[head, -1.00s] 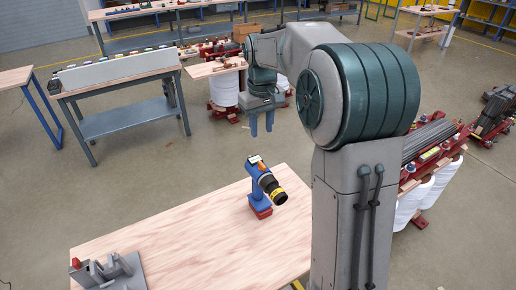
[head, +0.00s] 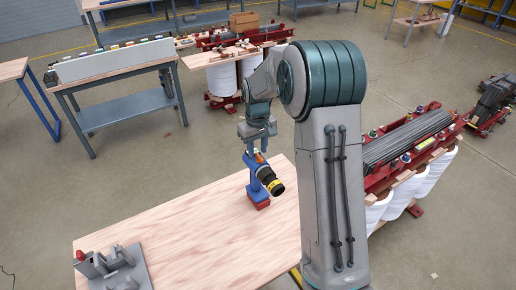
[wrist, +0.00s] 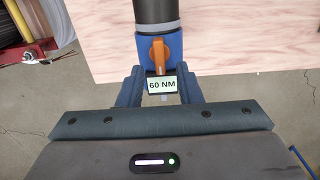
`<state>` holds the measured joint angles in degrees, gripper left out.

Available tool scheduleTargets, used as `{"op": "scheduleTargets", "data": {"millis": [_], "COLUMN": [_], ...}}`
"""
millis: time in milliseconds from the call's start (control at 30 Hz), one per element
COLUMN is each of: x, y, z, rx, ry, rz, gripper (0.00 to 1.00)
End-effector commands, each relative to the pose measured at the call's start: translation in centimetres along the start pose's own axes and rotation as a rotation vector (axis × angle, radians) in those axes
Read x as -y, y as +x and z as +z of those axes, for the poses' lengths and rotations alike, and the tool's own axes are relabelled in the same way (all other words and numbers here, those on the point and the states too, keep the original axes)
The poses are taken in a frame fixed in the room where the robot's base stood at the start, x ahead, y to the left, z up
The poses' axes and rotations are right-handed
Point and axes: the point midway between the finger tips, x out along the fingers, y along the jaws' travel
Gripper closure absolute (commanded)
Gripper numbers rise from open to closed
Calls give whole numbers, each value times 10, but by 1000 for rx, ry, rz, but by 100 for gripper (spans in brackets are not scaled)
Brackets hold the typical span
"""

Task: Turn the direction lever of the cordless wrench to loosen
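The cordless wrench (head: 256,188) stands upright on the wooden table (head: 200,235), with a blue body, black-and-yellow nose and red base. In the wrist view, its orange direction lever (wrist: 159,52) lies on the blue housing, its narrow end pointing toward the small display reading "60 NM" (wrist: 161,85). My gripper (head: 256,150) is just above the wrench's rear end. In the wrist view, the blue fingers of my gripper (wrist: 160,90) are apart, one on each side of the display. Whether they touch the wrench is hidden.
A grey fixture with a red part (head: 112,267) sits at the table's near left corner. The table between it and the wrench is clear. A grey workbench (head: 120,85) stands behind at left. Red racks with white drums (head: 410,165) stand at right.

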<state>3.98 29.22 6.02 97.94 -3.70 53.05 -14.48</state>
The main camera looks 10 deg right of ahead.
Motion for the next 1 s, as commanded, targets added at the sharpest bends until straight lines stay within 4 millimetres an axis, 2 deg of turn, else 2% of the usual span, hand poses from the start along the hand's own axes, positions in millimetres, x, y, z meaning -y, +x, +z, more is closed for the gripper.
{"op": "scheduleTargets", "data": {"millis": [133,400,433,533,567,1000], "x": [0,0,0,0,0,0], "y": [9,11,11,11,11,11], "z": [0,0,0,0,0,0], "rx": [0,0,0,0,0,-2], "ry": [0,0,0,-1,0,64], "rz": [0,0,0,0,0,-1], "gripper": [68,68,71,99,100,100]}}
